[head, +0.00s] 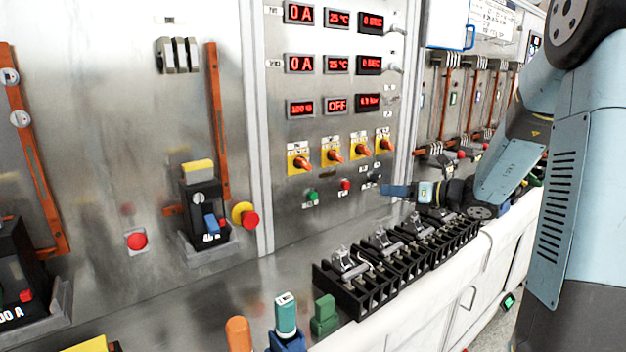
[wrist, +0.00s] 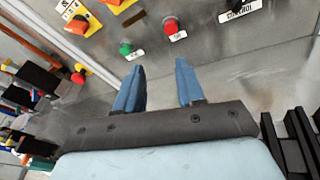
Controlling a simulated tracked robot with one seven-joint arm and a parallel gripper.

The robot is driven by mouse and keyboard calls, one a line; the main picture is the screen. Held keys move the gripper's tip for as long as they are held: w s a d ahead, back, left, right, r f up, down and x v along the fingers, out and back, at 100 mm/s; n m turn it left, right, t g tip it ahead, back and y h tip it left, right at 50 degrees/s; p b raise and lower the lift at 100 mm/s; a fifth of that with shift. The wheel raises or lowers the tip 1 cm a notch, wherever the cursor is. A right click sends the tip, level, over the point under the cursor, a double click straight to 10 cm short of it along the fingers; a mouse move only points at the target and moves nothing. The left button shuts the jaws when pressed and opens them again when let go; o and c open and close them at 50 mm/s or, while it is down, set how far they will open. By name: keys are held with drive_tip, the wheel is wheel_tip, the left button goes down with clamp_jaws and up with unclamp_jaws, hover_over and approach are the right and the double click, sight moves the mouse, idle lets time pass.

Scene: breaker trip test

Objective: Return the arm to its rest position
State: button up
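My arm (head: 585,160) comes in from the right side of the head view and reaches low along the bench toward the panel. My gripper (head: 388,191) is just right of and below the panel's push buttons, above the row of black terminal blocks. In the wrist view my gripper (wrist: 160,66) shows two blue fingers standing apart with nothing between them, so it is open. Beyond the fingertips are a green button (wrist: 126,49) and a red button (wrist: 174,27), apart from the fingers.
Black terminal blocks (head: 352,296) line the bench below my gripper. Orange rotary switches (head: 362,150) and red displays (head: 300,63) are on the panel. A breaker (head: 205,200) stands at the left, with a red knob on yellow (head: 246,217) beside it.

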drive_tip(key=s+a+r+n+g+h, duration=0.1)
drive_tip(key=s+a+n+g+h, duration=0.2)
drive_tip(key=s+n, duration=0.55)
drive_tip(key=s+a+r+n+g+h, duration=0.1)
drive_tip(key=s+a+r+n+g, duration=0.1)
drive_tip(key=s+a+n+g, duration=0.45)
drive_tip(key=s+d+r+n+t+h, duration=0.1)
drive_tip(key=s+d+n+t+h, duration=0.1)
drive_tip(key=s+d+n+h, duration=0.2)
drive_tip(key=s+d+r+n+t+h, duration=0.1)
drive_tip(key=s+d+n+t+h, duration=0.2)
drive_tip(key=s+d+n, duration=0.3)
drive_tip(key=s+n+h, duration=0.1)
drive_tip(key=s+n, duration=0.4)
drive_tip(key=s, duration=0.2)
drive_tip(key=shift+r+h, duration=0.3)
drive_tip(key=shift+r, duration=0.05)
